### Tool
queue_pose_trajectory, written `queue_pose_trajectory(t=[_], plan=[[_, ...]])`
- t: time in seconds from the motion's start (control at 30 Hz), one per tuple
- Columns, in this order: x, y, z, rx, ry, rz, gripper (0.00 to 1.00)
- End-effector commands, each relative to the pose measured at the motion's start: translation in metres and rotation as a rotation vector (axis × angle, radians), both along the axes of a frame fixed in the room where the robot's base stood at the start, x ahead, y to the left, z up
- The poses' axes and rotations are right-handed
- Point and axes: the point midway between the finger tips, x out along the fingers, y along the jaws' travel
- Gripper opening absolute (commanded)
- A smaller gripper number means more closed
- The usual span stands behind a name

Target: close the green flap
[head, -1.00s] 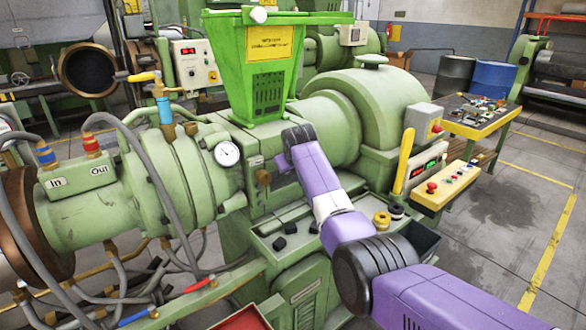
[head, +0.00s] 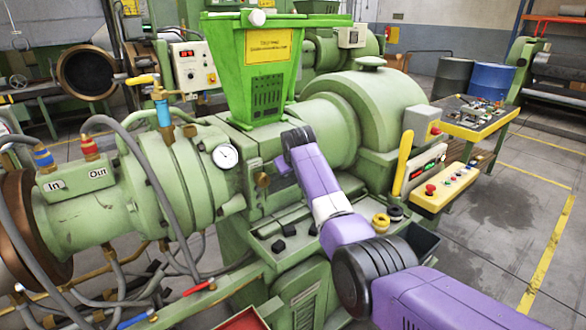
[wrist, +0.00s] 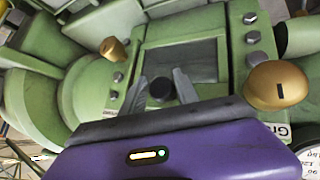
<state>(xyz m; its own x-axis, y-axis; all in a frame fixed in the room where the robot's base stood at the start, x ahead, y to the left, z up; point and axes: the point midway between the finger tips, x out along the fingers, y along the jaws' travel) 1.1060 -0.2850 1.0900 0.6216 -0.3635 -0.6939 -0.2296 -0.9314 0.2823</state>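In the wrist view a green-framed part of the machine has a dark rectangular panel or opening (wrist: 192,62); I cannot tell for certain which piece is the flap. A round black knob (wrist: 162,90) sits at its lower left edge. My gripper (wrist: 160,82) has its two grey fingers apart, one on each side of this knob. A small gap seems to show on both sides, and contact is not clear. In the head view the fingers and the knob are hidden behind my purple arm, beside the green machine block (head: 258,200).
Brass knobs stand close by on the left (wrist: 113,49) and right (wrist: 276,85) of the dark panel in the wrist view. In the head view a green hopper (head: 262,85) rises above, a pressure gauge (head: 226,156) is to the left, and a yellow control panel (head: 446,187) is to the right.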

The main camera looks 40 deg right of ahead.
Motion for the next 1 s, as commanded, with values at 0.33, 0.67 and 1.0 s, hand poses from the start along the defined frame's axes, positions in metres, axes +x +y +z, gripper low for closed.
queue_pose_trajectory(t=[0.33,0.67,1.0], plan=[[-0.010,0.018,0.032,-0.003,-0.033,0.013,0.52],[-0.042,0.026,0.052,-0.001,-0.011,0.003,0.52],[-0.050,0.028,0.056,0.001,-0.002,0.001,0.52]])
